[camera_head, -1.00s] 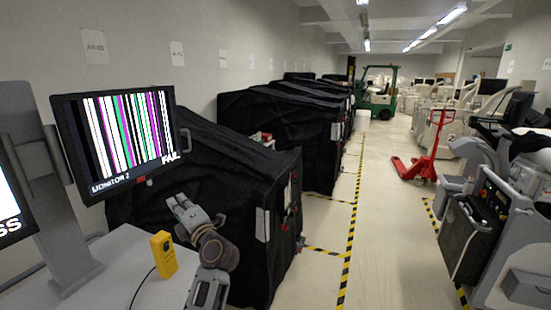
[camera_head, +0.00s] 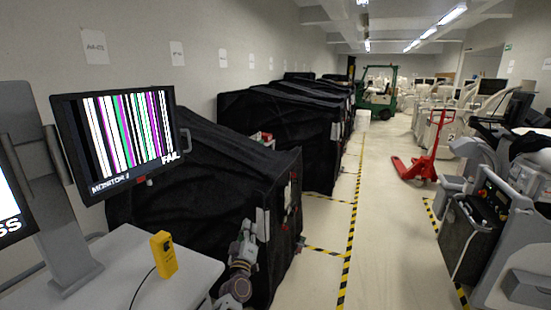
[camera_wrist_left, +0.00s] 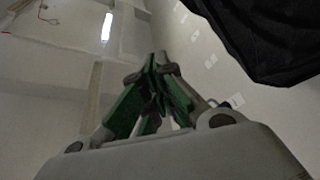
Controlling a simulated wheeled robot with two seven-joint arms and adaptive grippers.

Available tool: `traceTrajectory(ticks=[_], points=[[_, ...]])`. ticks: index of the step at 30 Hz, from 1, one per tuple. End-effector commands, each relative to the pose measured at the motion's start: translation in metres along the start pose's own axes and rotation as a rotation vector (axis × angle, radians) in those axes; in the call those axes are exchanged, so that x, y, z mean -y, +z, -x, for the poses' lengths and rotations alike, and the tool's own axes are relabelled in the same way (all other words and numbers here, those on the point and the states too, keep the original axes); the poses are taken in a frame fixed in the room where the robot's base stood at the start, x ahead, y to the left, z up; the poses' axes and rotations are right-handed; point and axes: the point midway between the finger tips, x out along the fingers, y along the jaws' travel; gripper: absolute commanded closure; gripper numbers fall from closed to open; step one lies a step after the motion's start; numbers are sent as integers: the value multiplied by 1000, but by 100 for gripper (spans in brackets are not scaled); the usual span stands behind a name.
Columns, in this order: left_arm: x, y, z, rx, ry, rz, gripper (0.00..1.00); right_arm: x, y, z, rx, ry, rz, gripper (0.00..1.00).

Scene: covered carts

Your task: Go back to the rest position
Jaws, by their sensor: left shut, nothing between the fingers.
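My left gripper (camera_head: 246,232) is at the bottom middle of the head view, pointing up in front of a black covered cart. It is shut and empty. In the left wrist view its green-sided fingers (camera_wrist_left: 153,70) meet at the tips, with the ceiling and wall behind them. My right gripper is not in view.
A black covered cart (camera_head: 225,165) stands close behind my left gripper. At left, a grey table (camera_head: 128,250) holds a yellow device (camera_head: 163,255) and a monitor (camera_head: 118,140) reading FAIL. A red pallet jack (camera_head: 428,150) stands right of the taped aisle. The near aisle floor is clear.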

Motion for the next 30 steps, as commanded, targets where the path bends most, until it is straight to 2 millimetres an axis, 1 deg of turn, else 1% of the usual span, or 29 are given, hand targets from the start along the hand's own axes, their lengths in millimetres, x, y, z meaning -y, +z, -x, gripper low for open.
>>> traceTrajectory(ticks=[1, 6, 11, 15, 17, 21, 23, 24, 29, 30], points=[[14, 21, 5, 53, -14, -33, 100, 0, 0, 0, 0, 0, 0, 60], [57, 82, 27, 219, -56, -139, 100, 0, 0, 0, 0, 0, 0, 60], [102, 134, 58, 367, -103, -229, 100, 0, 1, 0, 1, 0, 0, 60], [141, 173, 91, 490, -146, -301, 100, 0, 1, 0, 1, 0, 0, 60], [158, 188, 107, 539, -164, -330, 100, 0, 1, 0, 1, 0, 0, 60], [197, 220, 148, 656, -206, -396, 100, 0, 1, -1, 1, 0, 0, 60], [213, 232, 167, 703, -223, -424, 100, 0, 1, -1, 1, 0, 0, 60], [224, 240, 180, 736, -235, -443, 100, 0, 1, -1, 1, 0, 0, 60], [266, 266, 235, 860, -279, -512, 100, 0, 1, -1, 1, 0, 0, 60], [276, 272, 250, 890, -289, -529, 100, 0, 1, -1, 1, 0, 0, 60]])
